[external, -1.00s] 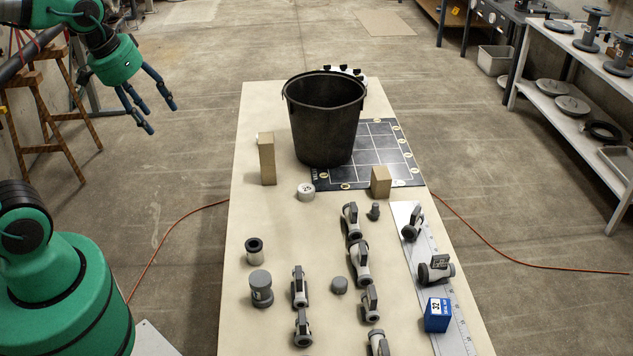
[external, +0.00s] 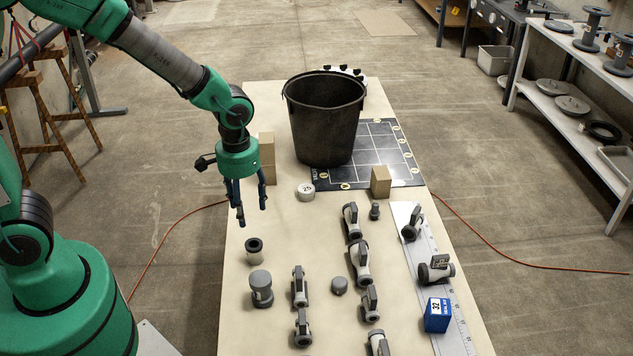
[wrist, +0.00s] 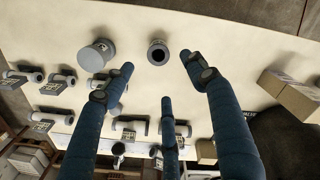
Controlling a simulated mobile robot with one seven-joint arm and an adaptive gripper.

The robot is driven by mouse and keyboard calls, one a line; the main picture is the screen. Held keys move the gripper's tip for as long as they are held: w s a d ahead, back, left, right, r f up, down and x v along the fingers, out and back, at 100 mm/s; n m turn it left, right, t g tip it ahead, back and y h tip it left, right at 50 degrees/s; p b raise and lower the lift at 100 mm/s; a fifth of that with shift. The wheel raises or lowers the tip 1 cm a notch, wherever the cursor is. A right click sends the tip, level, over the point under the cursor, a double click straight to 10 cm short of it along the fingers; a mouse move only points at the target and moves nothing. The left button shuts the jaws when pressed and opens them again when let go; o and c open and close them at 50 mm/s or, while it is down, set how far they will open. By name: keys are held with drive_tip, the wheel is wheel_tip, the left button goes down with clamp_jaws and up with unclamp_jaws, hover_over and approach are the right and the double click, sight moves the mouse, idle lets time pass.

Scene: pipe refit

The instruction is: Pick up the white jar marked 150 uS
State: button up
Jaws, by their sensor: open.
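I cannot read a 150 uS mark on anything in either view, so I cannot tell which thing is the white jar. A small, low white round piece (external: 306,192) with a dark mark lies in front of the black bucket; its mark looks like a short number. My gripper (external: 250,213) is open and empty, fingers pointing down above the left side of the table, left of that piece. In the wrist view its three blue fingers (wrist: 158,72) are spread. A short pale coupling with a dark ring (wrist: 157,53) shows between them, with a grey-capped cylinder (wrist: 97,54) to its left.
The tall black bucket (external: 324,125) hides part of the table and of a white piece with dark knobs (external: 359,80). A tall tan block (external: 267,165) stands just behind my gripper, a smaller one (external: 381,181) farther right. Several valves and a blue box (external: 437,315) fill the near table.

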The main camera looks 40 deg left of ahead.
drive_tip(key=shift+d+f, duration=0.3)
drive_tip(key=shift+f, duration=0.3)
drive_tip(key=b, duration=0.2)
hover_over(255, 252)
drive_tip(key=a, duration=0.2)
drive_tip(key=f, duration=0.5)
drive_tip(key=w+f, duration=0.1)
drive_tip(key=f, duration=0.2)
drive_tip(key=shift+f, duration=0.3)
drive_tip(key=shift+w+d+f+b, duration=0.1)
drive_tip(key=shift+f+b, duration=0.4)
drive_tip(key=shift+f, duration=0.8)
drive_tip(key=shift+w+f+b, duration=0.1)
drive_tip(key=shift+f+b, duration=0.35)
drive_tip(key=shift+f, duration=0.85)
